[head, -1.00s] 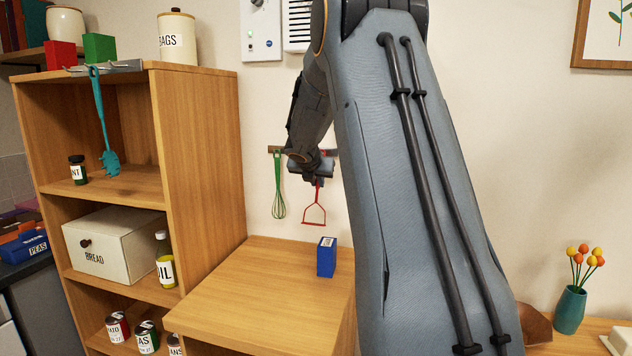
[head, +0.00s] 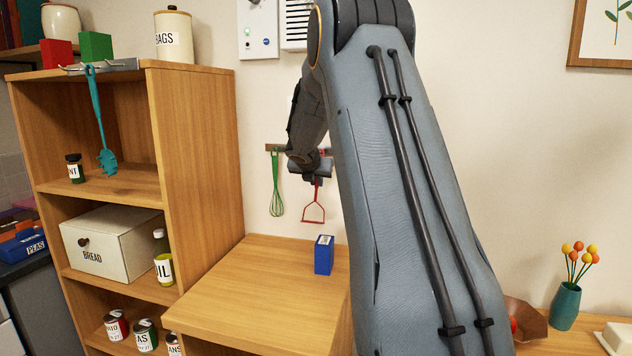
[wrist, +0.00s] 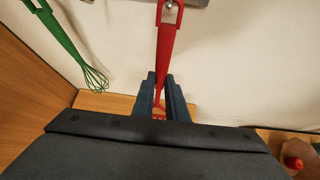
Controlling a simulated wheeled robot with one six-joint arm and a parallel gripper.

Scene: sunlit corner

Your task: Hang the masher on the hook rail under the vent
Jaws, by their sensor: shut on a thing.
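The red masher (head: 314,220) hangs upright below my gripper (head: 312,178), in front of the wall under the vent (head: 295,25). In the wrist view, my gripper (wrist: 162,78) is shut on the masher's red handle (wrist: 167,45). The handle's top end, with its hole, is right at a metal hook on the rail (wrist: 192,2). I cannot tell whether the hook passes through the hole. My gripper and wrist hide much of the rail (head: 270,148) in the head view.
A green whisk (head: 277,195) hangs on the rail to the left of the masher. A blue box (head: 324,255) stands on the wooden counter (head: 250,285) below. A tall wooden shelf (head: 200,150) stands to the left, with a teal utensil (head: 98,110) hanging from its top.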

